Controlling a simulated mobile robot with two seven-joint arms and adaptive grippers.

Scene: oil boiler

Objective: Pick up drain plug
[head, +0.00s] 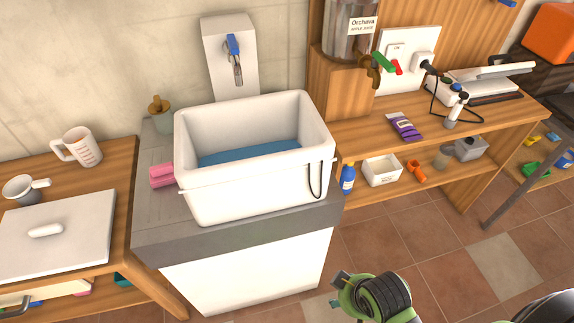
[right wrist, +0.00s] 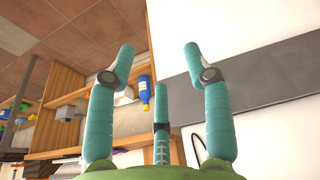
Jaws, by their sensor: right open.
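I cannot make out a drain plug for certain in either view. The white sink basin (head: 255,180) stands on the grey counter with blue water inside, and a dark cord (head: 315,180) loops over its front right side. The cord also shows partly in the right wrist view (right wrist: 197,150). My right gripper (right wrist: 159,62) is open, with its teal fingers spread and nothing between them. In the head view, part of my right arm's green and black end shows at the bottom, in front of and below the counter. My left gripper is not in view.
A blue bottle (head: 347,177), a white box (head: 382,171) and an orange item (head: 414,170) sit on the lower wooden shelf to the right. A pink sponge (head: 162,176) lies left of the basin. The tiled floor (head: 430,245) is clear.

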